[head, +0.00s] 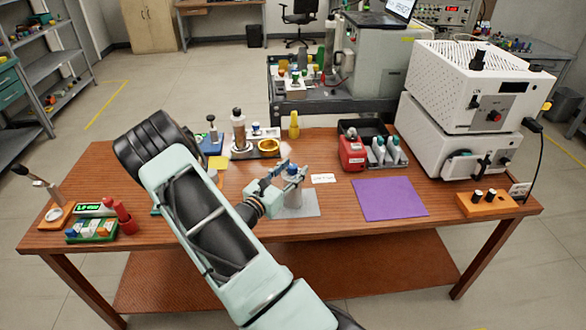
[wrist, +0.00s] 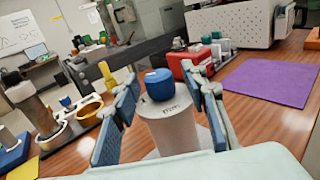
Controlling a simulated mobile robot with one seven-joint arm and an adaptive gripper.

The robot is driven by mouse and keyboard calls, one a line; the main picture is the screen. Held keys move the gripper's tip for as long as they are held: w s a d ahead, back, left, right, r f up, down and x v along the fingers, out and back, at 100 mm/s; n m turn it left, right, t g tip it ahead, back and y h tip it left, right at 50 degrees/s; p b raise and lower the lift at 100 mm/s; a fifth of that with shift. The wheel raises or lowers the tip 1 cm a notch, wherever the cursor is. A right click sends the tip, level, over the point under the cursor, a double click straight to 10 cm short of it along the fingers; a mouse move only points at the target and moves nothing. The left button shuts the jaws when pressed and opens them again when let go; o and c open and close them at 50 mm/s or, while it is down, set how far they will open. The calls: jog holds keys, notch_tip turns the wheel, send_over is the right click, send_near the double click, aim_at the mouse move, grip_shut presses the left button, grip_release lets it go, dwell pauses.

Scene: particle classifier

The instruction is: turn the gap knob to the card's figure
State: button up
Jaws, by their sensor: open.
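The blue gap knob (head: 292,171) sits on top of a pale grey upright cylinder (head: 294,198), which stands on a grey mat (head: 312,206). In the wrist view the knob (wrist: 160,85) is between and beyond my fingers, and small dark marks show on the cylinder (wrist: 172,122) below it. My gripper (head: 283,174) is open, with one blue-padded finger on each side of the knob. I cannot tell whether either finger touches it. A small white card (head: 323,178) lies flat on the table just right of the cylinder; its figure is too small to read.
A purple mat (head: 390,198) lies clear to the right. A red device (head: 352,154) and a dark tray (head: 378,137) with bottles stand behind. A metal-and-white apparatus (head: 239,130) and a yellow piece (head: 294,125) stand at the back. White instruments (head: 466,88) fill the right end.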

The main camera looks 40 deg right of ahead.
jog(key=shift+w+d, duration=0.1)
jog(key=shift+d, duration=0.2)
grip_shut()
